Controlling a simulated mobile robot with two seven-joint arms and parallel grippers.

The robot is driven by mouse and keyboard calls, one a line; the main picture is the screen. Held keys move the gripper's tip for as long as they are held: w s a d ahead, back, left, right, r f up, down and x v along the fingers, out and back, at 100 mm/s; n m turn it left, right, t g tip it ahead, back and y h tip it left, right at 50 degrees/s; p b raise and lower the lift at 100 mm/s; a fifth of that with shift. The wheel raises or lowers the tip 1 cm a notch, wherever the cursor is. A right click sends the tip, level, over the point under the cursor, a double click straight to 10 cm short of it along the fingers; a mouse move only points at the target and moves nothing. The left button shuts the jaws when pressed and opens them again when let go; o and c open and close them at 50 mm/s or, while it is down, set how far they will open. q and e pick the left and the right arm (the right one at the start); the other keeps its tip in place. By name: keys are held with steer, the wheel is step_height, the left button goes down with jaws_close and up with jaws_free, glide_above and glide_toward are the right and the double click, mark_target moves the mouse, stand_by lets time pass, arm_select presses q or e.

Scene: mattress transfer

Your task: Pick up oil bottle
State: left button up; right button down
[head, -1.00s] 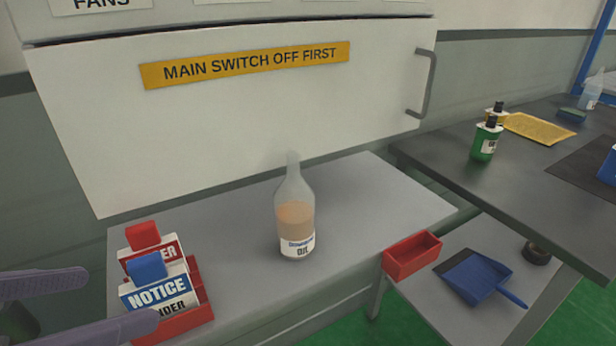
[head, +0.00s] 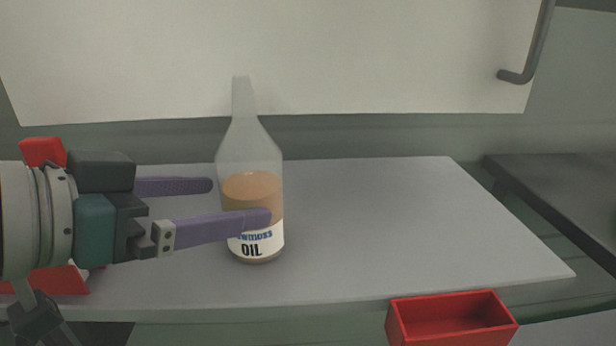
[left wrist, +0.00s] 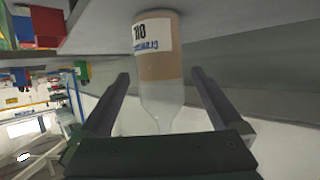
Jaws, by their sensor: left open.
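The oil bottle (head: 250,165) stands upright on the grey table, clear at the neck, with tan oil in its lower half and a white OIL label. My left gripper (head: 240,202) comes in from the left in the head view, open. Its near finger overlaps the bottle's front at label height, and its far finger ends by the bottle's left side. In the left wrist view the bottle (left wrist: 158,75) appears inverted, between the two spread fingers (left wrist: 160,78), with visible gaps on both sides. My right gripper is not in view.
The grey table (head: 400,220) is clear to the right of the bottle. A red bin (head: 450,318) is at its front edge. A white cabinet panel (head: 380,60) stands behind. Red holders (head: 45,150) are partly hidden behind my left arm.

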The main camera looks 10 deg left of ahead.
mark_target(254, 189)
arm_select(q)
steer(key=x, duration=0.5)
steer(key=shift+w+d+r, duration=0.2)
steer(key=shift+w+r, duration=0.05)
steer(key=shift+w, duration=0.05)
steer(key=shift+c, duration=0.2)
steer(key=shift+r, duration=0.1)
jaws_close()
stand_by(0.3)
